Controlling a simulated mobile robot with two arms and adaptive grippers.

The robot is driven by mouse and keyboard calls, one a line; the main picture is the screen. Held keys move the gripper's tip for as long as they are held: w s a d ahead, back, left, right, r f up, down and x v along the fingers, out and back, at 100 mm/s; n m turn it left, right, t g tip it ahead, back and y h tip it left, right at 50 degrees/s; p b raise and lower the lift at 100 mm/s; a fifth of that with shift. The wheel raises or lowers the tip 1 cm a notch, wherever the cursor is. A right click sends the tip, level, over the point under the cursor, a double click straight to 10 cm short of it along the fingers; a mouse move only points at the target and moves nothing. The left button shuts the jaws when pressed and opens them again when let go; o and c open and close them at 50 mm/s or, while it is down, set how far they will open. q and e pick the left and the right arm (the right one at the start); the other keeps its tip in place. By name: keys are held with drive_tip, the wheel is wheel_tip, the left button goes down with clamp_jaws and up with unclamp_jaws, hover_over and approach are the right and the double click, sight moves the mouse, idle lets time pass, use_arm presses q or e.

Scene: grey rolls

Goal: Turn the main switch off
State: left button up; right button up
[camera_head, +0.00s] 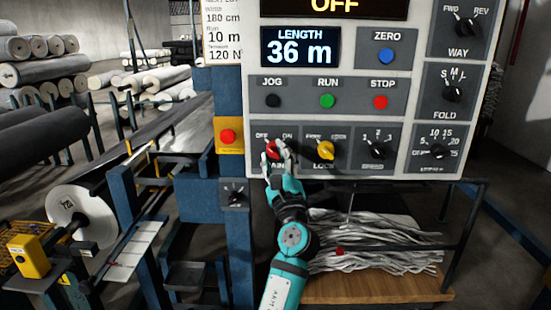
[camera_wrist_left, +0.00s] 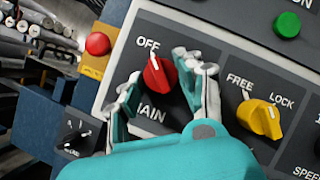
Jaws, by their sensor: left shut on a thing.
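The main switch is a red rotary knob (camera_head: 272,148) at the lower left of the grey control panel, with OFF and ON printed above it. In the left wrist view the red knob (camera_wrist_left: 160,78) has its white mark toward the OFF label, and the ON label is hidden by a finger. My left gripper (camera_head: 276,155) reaches up from below with its fingers on either side of the knob. In the left wrist view the gripper (camera_wrist_left: 163,88) is shut on the knob. My right gripper is not in view.
The yellow lock knob (camera_head: 324,150) sits close to the right of the gripper. A red button on a yellow plate (camera_head: 228,136) is to the left. The panel's top display (camera_head: 335,6) reads OFF. A rack with grey strands (camera_head: 375,243) stands below the panel.

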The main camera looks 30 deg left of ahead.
use_arm(q)
drive_tip(key=o, duration=1.1)
drive_tip(key=shift+o, duration=0.2)
drive_tip(key=v, duration=1.2)
